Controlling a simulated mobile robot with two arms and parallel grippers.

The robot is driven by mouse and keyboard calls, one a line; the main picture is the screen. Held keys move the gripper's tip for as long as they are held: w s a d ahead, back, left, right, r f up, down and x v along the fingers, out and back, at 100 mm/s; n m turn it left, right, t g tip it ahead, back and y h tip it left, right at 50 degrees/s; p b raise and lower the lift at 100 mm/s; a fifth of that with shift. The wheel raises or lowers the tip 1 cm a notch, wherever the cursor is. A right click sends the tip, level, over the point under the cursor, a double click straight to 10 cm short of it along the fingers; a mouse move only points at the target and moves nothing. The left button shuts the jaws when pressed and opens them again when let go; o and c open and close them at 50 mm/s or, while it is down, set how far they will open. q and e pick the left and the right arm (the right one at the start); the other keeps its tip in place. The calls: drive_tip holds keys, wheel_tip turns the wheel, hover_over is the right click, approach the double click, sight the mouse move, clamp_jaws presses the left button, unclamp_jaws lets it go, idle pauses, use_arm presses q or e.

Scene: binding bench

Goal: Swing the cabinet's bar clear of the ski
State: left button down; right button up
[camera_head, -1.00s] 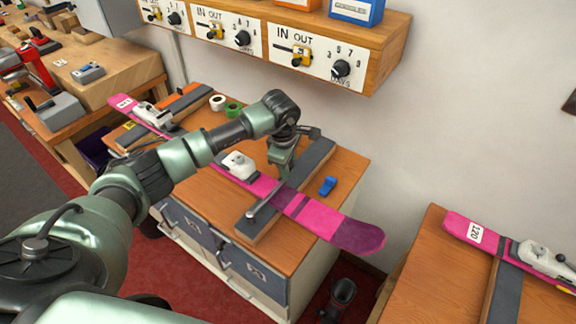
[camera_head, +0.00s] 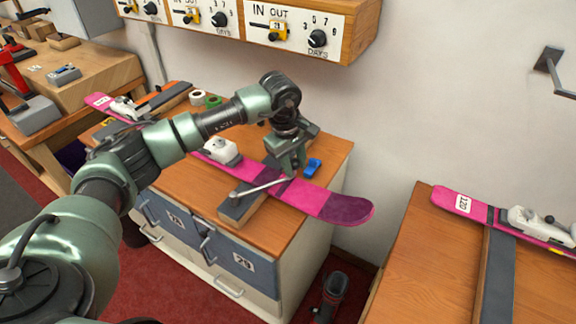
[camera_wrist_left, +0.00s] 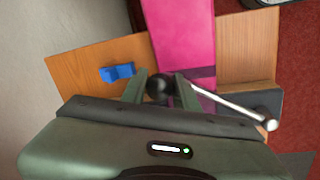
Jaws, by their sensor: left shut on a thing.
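The cabinet (camera_head: 290,235) has a wooden top with a pink ski (camera_head: 310,197) lying across it. A thin metal bar (camera_head: 258,188) runs from its round pivot end on a dark strip (camera_head: 238,207) at the cabinet's front side toward my left gripper (camera_head: 285,172). In the left wrist view the bar (camera_wrist_left: 228,105) slants over the ski's edge, and its black ball knob (camera_wrist_left: 159,87) sits between my left gripper's fingers (camera_wrist_left: 160,90). The left gripper is shut on that knob, which appears over the ski (camera_wrist_left: 180,35). My right gripper is in neither view.
A small blue object (camera_head: 313,167) lies on the cabinet top beyond the ski. A white binding (camera_head: 221,151) sits on the ski left of the gripper. A second bench (camera_head: 420,262) with another pink ski (camera_head: 458,205) stands at right. A dark boot-like object (camera_head: 330,296) is on the floor.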

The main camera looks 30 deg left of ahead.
use_arm(q)
drive_tip(key=s+d+m+b, duration=0.4)
drive_tip(key=s, duration=0.1)
drive_tip(key=shift+d+f+m+g+h, duration=0.2)
drive_tip(key=shift+d+m+g+h, duration=0.05)
drive_tip(key=shift+m+g+h, duration=0.05)
drive_tip(key=s+d+m+g+b, duration=0.1)
drive_tip(key=s+d+m+b, duration=0.1)
drive_tip(key=s+m+b, duration=0.5)
drive_tip(key=shift+s+r+h+b, duration=0.25)
drive_tip(key=shift+s+b, duration=0.2)
drive_tip(key=shift+s, duration=1)
drive_tip(key=c, duration=1.4)
unclamp_jaws()
drive_tip(key=shift+o, duration=0.2)
drive_tip(key=shift+s, duration=0.15)
wheel_tip(320, 180, up, 8)
drive_tip(key=a, duration=0.1)
drive_tip(key=shift+a+f+b, duration=0.15)
drive_tip(key=shift+a+b, duration=0.1)
drive_tip(key=shift+b, duration=0.05)
